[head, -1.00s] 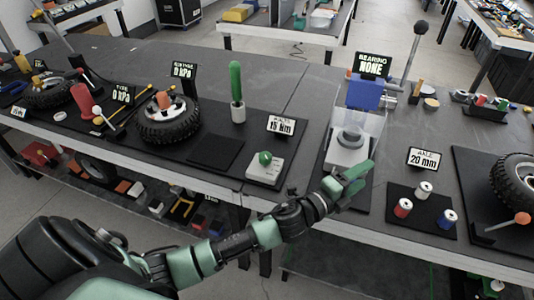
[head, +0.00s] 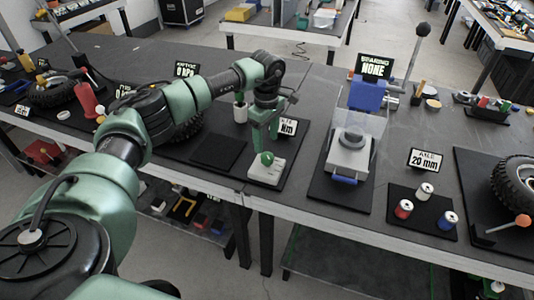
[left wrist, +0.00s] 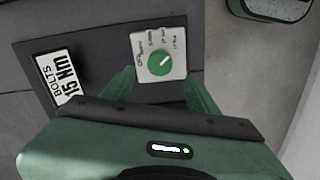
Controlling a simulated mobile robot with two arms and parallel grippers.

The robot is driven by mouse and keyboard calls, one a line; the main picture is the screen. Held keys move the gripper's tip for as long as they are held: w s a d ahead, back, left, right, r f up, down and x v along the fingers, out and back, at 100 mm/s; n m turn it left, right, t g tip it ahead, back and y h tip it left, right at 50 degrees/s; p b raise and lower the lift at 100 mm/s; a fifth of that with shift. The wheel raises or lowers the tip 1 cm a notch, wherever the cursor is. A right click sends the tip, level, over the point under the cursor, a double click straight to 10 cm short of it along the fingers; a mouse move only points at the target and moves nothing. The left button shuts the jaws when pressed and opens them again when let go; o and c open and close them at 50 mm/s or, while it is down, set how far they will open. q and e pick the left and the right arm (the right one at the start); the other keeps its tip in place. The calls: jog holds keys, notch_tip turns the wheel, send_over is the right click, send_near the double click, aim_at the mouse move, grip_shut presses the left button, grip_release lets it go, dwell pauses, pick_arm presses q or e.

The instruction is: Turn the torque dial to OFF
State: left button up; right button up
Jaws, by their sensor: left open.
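The torque dial is a round green knob (head: 267,158) on a small white plate (head: 264,175) at the bench's front edge. In the left wrist view the knob (left wrist: 160,63) shows a white pointer mark aimed to the upper right, with small labels around its upper side, too small to read surely. My left gripper (head: 263,140) points down just above and behind the knob. Its fingers are open and empty, apart from the knob; in the left wrist view the fingertips (left wrist: 161,82) straddle the plate's near part. My right gripper is not in view.
The "BOLTS 15 Nm" sign (left wrist: 60,77) stands beside the plate, partly hidden by my arm in the head view. A bearing press (head: 349,155) is to the right, with small spools (head: 425,191) beyond. A bare black mat (head: 217,151) lies left.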

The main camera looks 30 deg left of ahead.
aim_at(267, 155)
pick_arm(q)
notch_tip(267, 155, down, 7)
jog(key=shift+d+r+p, duration=0.15)
jog(key=shift+p, duration=0.45)
grip_shut()
